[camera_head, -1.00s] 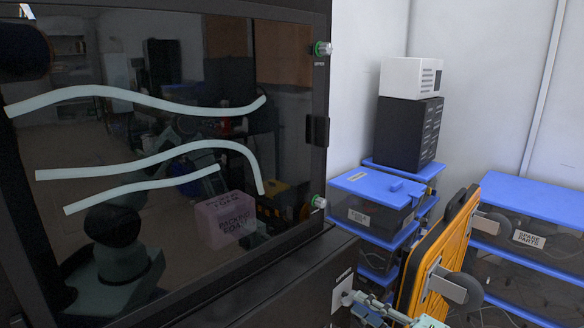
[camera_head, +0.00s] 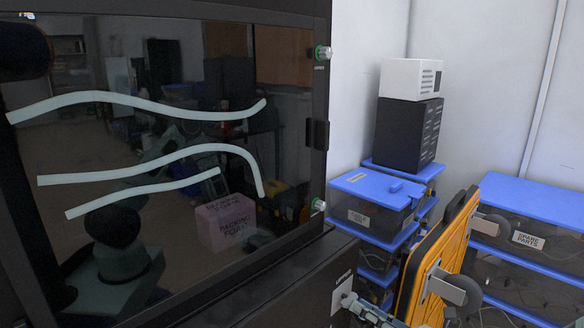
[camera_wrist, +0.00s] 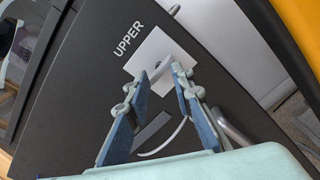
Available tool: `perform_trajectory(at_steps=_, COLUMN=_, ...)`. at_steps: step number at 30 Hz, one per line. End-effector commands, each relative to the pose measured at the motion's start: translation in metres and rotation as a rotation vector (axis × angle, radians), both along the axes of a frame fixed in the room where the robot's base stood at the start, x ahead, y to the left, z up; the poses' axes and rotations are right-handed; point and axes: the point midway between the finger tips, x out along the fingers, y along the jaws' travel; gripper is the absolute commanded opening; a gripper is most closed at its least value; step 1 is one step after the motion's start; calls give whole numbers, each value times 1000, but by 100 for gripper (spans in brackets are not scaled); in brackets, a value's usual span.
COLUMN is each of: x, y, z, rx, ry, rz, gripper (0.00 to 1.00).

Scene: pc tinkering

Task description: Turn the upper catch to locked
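The upper catch shows in the wrist view as a white plate (camera_wrist: 156,52) beside the printed word UPPER, with a pale grey lever (camera_wrist: 160,63) across it. My gripper (camera_wrist: 161,78) is open, its two fingertips close in front of the plate, one on each side of the lever. I cannot tell whether either finger touches it. In the head view the plate (camera_head: 342,293) sits on the dark panel at the bottom, and my gripper's fingers (camera_head: 362,310) reach it from the lower right, mostly cut off by the frame edge.
An orange panel (camera_head: 440,255) stands close right of the catch. Blue-lidded boxes (camera_head: 375,190) are behind.

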Motion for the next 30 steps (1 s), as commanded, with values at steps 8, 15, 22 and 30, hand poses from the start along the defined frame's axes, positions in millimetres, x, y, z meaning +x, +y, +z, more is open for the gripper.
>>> perform_trajectory(at_steps=8, x=0, y=0, z=-2, rx=-284, ry=-283, rz=-1, gripper=22)
perform_trajectory(at_steps=15, x=0, y=0, z=0, rx=-306, ry=-306, rz=-1, gripper=22)
perform_trajectory(at_steps=22, x=4, y=4, z=0, rx=-304, ry=-307, rz=0, gripper=22)
perform_trajectory(at_steps=30, x=4, y=3, z=0, rx=-304, ry=-306, rz=0, gripper=0)
